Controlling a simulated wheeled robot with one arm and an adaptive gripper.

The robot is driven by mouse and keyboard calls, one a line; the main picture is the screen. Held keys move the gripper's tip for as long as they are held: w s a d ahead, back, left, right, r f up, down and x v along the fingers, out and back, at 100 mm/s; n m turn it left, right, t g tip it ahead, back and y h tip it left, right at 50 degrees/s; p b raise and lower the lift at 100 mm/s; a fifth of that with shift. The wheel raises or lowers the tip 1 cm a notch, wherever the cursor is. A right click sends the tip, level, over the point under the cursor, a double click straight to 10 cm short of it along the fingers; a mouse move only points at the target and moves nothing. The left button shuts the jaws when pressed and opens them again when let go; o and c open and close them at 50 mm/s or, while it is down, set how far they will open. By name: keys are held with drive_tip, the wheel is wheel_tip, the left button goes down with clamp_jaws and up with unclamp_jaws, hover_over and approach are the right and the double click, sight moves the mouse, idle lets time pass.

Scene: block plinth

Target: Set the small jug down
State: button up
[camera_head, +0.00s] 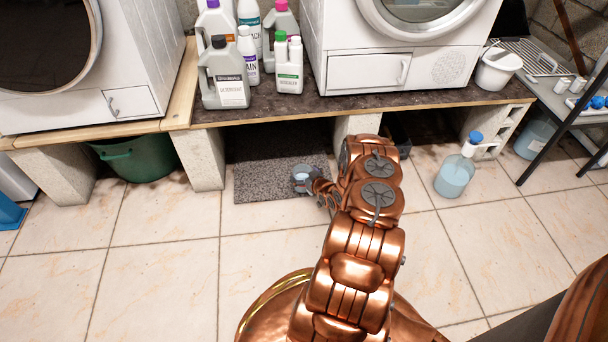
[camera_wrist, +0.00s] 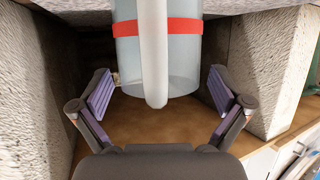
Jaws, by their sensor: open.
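The small jug (camera_wrist: 187,58) is a pale, see-through vessel with a red band and a whitish handle. In the wrist view it stands in the upper middle, partly cut off by the top edge. My gripper (camera_wrist: 160,78) is open, one purple-padded finger on each side of the jug, with a visible gap on both sides. In the head view the jug (camera_head: 301,174) is small and partly hidden at the end of my arm, over the right part of the grey mat (camera_head: 262,183). I cannot tell from these views whether its base touches the mat.
Concrete blocks (camera_head: 198,158) hold up the boards bearing washing machines and bottles (camera_head: 228,82); the low bay is tight. A green tub (camera_head: 137,155) is to the left, a blue-capped bottle (camera_head: 456,172) to the right. The tiled floor in front is mostly clear.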

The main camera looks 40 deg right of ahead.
drive_tip(key=p+v, duration=0.3)
drive_tip(key=v, duration=0.9)
drive_tip(key=w+a+r+n+g, duration=0.1)
drive_tip(key=w+r+g, duration=0.15)
drive_tip(key=r, duration=0.35)
drive_tip(key=w+a+r+n+g, duration=0.1)
drive_tip(key=w+r+g, duration=0.1)
drive_tip(key=r+g, duration=0.35)
drive_tip(key=s+a+r+g, duration=0.1)
drive_tip(key=s+a+r, duration=0.1)
drive_tip(key=a+r, duration=0.4)
drive_tip(key=s+a+r+g, duration=0.1)
drive_tip(key=a+r, duration=0.3)
drive_tip(key=r, duration=0.4)
drive_tip(key=s+a+r+g+y, duration=0.1)
drive_tip(key=s+a+r+g, duration=0.1)
drive_tip(key=s+a+r, duration=0.5)
drive_tip(key=s+a+r+g+y, duration=0.1)
drive_tip(key=s+a+r+g, duration=0.1)
drive_tip(key=s+a+r, duration=0.5)
drive_tip(key=s+a+r+n+g+y, duration=0.1)
drive_tip(key=s+a+r+g, duration=0.2)
drive_tip(key=s+a, duration=1.2)
wheel_tip(320, 180, up, 2)
drive_tip(key=shift+s+r+y, duration=0.2)
drive_tip(key=shift+s+y, duration=0.1)
drive_tip(key=shift+y, duration=0.1)
